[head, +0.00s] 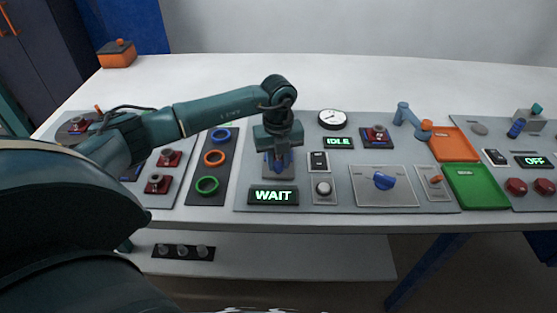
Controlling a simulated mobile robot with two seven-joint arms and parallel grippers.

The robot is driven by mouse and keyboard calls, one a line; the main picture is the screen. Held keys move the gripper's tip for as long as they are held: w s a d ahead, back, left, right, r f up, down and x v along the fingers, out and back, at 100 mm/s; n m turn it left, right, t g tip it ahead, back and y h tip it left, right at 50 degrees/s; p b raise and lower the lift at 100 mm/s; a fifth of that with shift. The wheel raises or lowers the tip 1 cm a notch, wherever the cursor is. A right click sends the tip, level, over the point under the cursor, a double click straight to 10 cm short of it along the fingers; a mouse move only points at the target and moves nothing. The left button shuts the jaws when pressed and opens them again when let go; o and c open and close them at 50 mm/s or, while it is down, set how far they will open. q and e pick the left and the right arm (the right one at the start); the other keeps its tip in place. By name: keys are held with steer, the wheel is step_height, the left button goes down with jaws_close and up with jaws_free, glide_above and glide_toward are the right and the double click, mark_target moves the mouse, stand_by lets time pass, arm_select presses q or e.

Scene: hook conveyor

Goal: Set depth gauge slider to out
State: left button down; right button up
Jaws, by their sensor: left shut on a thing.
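My left gripper (278,155) points down over a grey block (278,173) on the middle panel, just behind the WAIT display (273,195). It is shut on a small blue part at the block, which looks like the depth gauge slider. The fingers and wrist hide most of this part, so its exact position along its travel cannot be read. My right gripper is not in view.
Right of the gripper are a rocker switch (319,161), a round knob (323,188), a dial gauge (332,119), an IDLE display (338,142) and a blue knob (383,181). Coloured rings (214,158) lie left.

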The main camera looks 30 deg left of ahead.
arm_select(q)
steer(key=shift+s+d+f, duration=0.1)
steer(key=shift+s, duration=0.1)
steer(key=c, duration=1.2)
jaws_free()
step_height(320, 180, up, 13)
steer(key=shift+r+b, duration=0.15)
steer(key=shift+b, duration=0.4)
